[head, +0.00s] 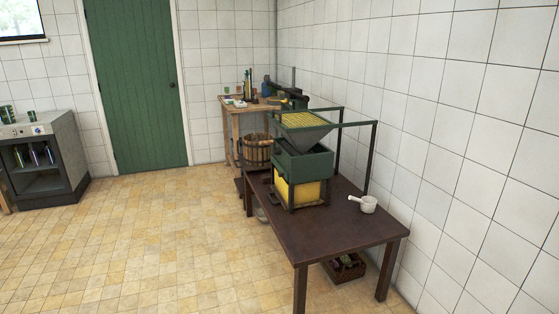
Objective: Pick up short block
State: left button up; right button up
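I cannot make out a short block for certain in the head view. Small items on the wooden workbench (236,104) in the back corner are too small to tell apart. Neither of my grippers shows in this view, so I cannot see where they are or what they hold.
A dark brown table (337,238) stands at right centre, with a green and yellow hopper machine (303,162) and a white dipper (368,204) on it. A crate (345,268) sits beneath. A slatted basket (257,150) is near the workbench. The tiled floor (150,240) at left is clear.

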aim_at(264, 179)
jog(key=i+u, duration=0.1)
jog(key=i, duration=0.75)
jog(key=i+l, duration=0.2)
jog(key=i, duration=0.7)
jog(key=i+j+u, duration=0.65)
jog(key=i, duration=0.7)
jog(key=i+u, duration=0.25)
jog(key=i, duration=0.75)
jog(key=i+z, duration=0.35)
jog(key=i+j+z, duration=0.4)
jog(key=i, duration=0.15)
jog(key=i+j+z, duration=0.2)
jog(key=i+z, duration=0.15)
jog(key=i, duration=0.05)
